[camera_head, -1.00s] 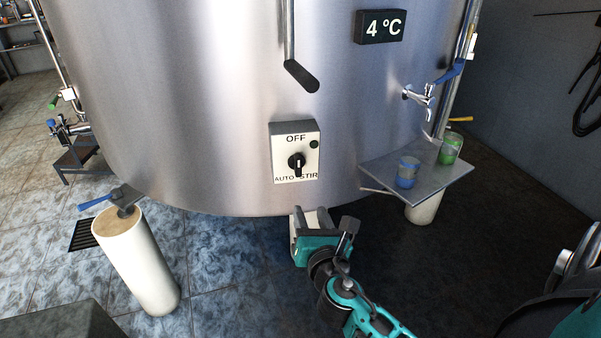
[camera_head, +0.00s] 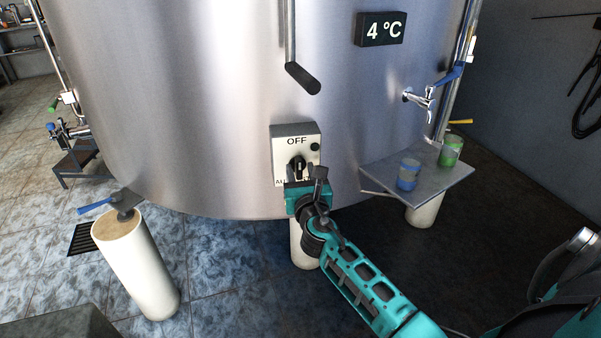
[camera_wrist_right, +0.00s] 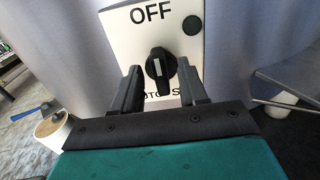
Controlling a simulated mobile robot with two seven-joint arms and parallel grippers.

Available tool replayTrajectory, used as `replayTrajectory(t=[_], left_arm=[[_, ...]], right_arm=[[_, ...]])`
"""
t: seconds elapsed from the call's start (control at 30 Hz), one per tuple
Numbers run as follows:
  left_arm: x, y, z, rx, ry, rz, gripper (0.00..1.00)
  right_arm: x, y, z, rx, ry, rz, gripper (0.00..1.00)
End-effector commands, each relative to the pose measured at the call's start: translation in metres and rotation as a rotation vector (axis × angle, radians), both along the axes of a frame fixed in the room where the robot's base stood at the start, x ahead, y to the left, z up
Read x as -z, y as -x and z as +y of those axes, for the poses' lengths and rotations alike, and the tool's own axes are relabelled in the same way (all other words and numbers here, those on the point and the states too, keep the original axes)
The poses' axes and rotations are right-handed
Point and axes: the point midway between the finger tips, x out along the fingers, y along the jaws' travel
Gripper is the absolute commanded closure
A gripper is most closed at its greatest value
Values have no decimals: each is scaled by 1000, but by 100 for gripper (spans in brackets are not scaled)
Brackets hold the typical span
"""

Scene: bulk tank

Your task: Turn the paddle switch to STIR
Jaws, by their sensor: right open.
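The paddle switch (camera_wrist_right: 160,71) is a black knob with a pale stripe on a white panel (camera_head: 283,132) fixed to the tank's front. The panel reads OFF at the top; the lower words are partly hidden by my gripper. In the head view the knob (camera_head: 298,165) shows just above my right gripper (camera_head: 306,180). In the right wrist view the two black fingers of that gripper (camera_wrist_right: 159,88) are apart, one on each side of the knob. I cannot tell whether they touch it. My left gripper is not in view.
The steel tank (camera_head: 190,110) fills the back. A dark-ended lever (camera_head: 302,78) hangs above the panel. At the right, a shelf (camera_head: 440,182) holds a blue cup (camera_head: 408,175) and a green cup (camera_head: 450,152) below a tap (camera_head: 421,97). A white post (camera_head: 140,265) stands at the left.

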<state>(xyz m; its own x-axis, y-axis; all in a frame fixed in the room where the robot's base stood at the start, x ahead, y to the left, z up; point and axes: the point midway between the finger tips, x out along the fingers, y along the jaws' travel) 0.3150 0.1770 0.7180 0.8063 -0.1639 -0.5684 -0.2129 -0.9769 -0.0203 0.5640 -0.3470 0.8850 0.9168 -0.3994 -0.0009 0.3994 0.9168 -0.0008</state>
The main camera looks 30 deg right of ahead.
Motion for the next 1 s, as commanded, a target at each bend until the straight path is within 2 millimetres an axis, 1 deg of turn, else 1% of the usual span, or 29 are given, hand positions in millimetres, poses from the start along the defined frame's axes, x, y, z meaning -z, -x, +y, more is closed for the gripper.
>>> replayTrajectory(t=[0.1, 0.37, 0.8, 1.0], left_arm=[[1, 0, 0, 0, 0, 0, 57], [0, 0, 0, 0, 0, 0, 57], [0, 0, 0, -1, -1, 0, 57], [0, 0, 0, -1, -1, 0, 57]], right_arm=[[0, -5, -2, 0, 0, -1, 57], [0, -5, -2, 0, 0, 0, 57], [0, -5, -2, 0, 0, 0, 100], [0, -5, -2, 0, -1, 0, 100]])
